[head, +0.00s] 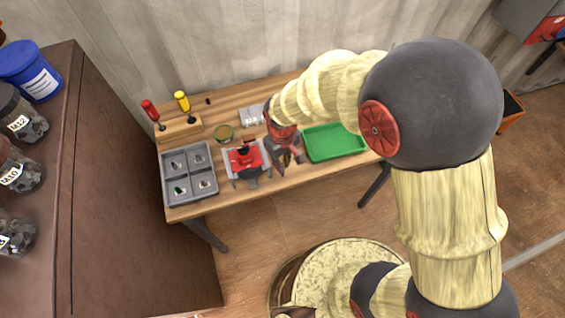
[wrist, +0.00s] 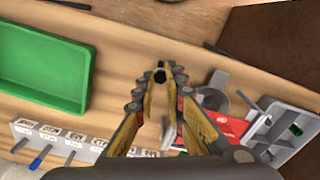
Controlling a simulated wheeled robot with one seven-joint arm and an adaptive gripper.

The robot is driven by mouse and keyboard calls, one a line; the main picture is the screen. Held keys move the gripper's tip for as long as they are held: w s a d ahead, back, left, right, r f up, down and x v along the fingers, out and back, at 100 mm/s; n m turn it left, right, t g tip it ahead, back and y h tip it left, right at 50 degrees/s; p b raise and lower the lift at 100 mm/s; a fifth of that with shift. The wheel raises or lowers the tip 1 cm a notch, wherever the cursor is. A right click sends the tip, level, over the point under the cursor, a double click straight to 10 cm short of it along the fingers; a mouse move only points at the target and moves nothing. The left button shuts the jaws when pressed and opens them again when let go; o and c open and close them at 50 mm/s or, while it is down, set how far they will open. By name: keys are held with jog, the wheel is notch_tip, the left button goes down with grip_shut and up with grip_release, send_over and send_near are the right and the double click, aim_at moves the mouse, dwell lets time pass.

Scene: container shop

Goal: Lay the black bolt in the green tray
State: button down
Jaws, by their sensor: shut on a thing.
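My gripper (wrist: 160,78) is shut on the black bolt (wrist: 160,75), whose dark head shows between the fingertips in the wrist view. The rest of the bolt is hidden by the fingers. In the head view my gripper (head: 287,160) is over the bench, left of the green tray, and the bolt cannot be made out there. The green tray (head: 335,143) lies on the right part of the bench and looks empty. In the wrist view the tray (wrist: 40,60) is at the left, apart from the fingertips.
A red and grey vise (head: 246,158) stands just left of my gripper. A grey compartment bin (head: 189,173) is at the bench's left end. A tall brown cabinet (head: 120,200) stands left.

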jog(key=shift+f, duration=0.1)
jog(key=shift+f, duration=0.1)
jog(key=c, duration=2.1)
grip_release()
jog(key=shift+c, duration=0.2)
